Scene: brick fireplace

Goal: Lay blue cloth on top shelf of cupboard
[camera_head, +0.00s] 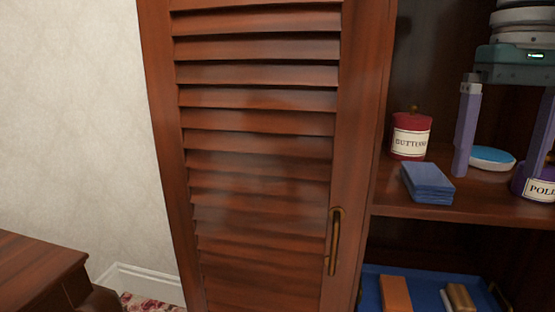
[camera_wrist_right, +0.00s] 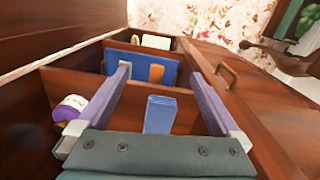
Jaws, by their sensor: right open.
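The blue cloth (camera_head: 428,183), a folded stack, lies on the upper of the two visible shelves (camera_head: 470,193) of the cupboard, near its front edge. It also shows in the right wrist view (camera_wrist_right: 160,115), in the space between my fingers in the picture. My right gripper (camera_head: 497,175) reaches in from the upper right of the head view. Its two purple fingers point down, open and apart, to the right of the cloth in that view. The same gripper shows in the wrist view (camera_wrist_right: 158,75). The cupboard's top is out of view, and my left gripper is not seen.
A red buttons tin (camera_head: 409,136) stands behind the cloth. A blue-and-white disc (camera_head: 492,157) and a purple jar (camera_head: 538,188) are to the right. A blue tray (camera_head: 425,275) below holds an orange block (camera_head: 395,293). A louvred door (camera_head: 262,130) with a brass handle (camera_head: 335,240) stands left.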

